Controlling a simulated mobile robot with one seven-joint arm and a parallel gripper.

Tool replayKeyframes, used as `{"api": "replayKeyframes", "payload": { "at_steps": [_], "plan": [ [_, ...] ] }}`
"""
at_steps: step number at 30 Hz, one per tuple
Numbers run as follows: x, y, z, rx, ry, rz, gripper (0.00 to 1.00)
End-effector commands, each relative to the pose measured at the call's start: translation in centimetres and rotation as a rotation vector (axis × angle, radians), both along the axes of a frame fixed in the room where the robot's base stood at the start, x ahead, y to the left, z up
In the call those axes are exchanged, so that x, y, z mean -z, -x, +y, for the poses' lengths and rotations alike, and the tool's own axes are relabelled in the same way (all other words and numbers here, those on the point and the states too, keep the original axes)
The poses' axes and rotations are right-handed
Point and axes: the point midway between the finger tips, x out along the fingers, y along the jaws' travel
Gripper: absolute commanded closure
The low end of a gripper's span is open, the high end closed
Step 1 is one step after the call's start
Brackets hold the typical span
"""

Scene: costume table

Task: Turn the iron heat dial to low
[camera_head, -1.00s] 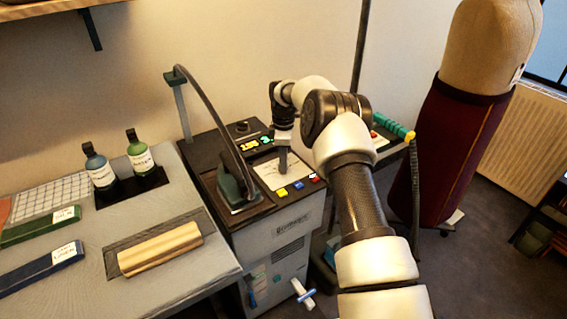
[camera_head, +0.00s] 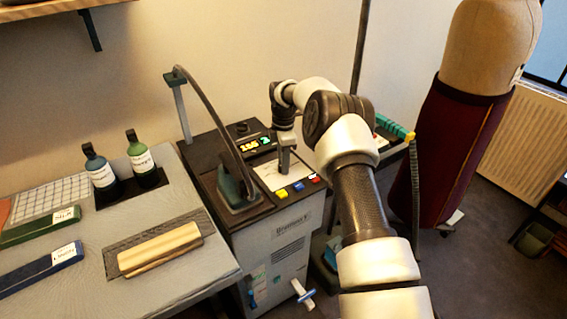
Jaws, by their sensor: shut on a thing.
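The iron station (camera_head: 285,235) is a grey cabinet with a black top against the back wall. A white marked panel (camera_head: 265,180) lies on its top. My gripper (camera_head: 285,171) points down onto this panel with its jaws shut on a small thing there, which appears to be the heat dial. The jaws and the coarse view hide the dial, so its pointer and setting cannot be read. A dark green iron (camera_head: 233,190) rests left of the panel. A lit display (camera_head: 257,144) with yellow and teal digits sits behind it.
Yellow, blue and red buttons (camera_head: 298,186) line the panel's front edge. A black knob (camera_head: 243,127) stands behind the display. An arched hose (camera_head: 222,125) rises over the iron. Two bottles (camera_head: 142,160) and a wooden block (camera_head: 160,250) are on the left table.

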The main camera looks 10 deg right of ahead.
Motion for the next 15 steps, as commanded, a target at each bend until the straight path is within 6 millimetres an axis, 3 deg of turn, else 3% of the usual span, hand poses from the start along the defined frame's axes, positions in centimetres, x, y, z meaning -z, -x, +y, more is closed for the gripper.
{"api": "replayKeyframes", "payload": {
  "at_steps": [2, 3, 5, 15],
  "plan": [
    [-0.12, -0.09, 0.02, -0.001, 0.001, -0.003, 0.98],
    [-0.12, -0.09, 0.01, -0.001, 0.001, -0.003, 0.69],
    [-0.11, -0.08, 0.02, -0.001, 0.001, -0.003, 0.59],
    [-0.23, -0.04, 0.00, 0.000, 0.001, -0.002, 0.57]
  ]
}}
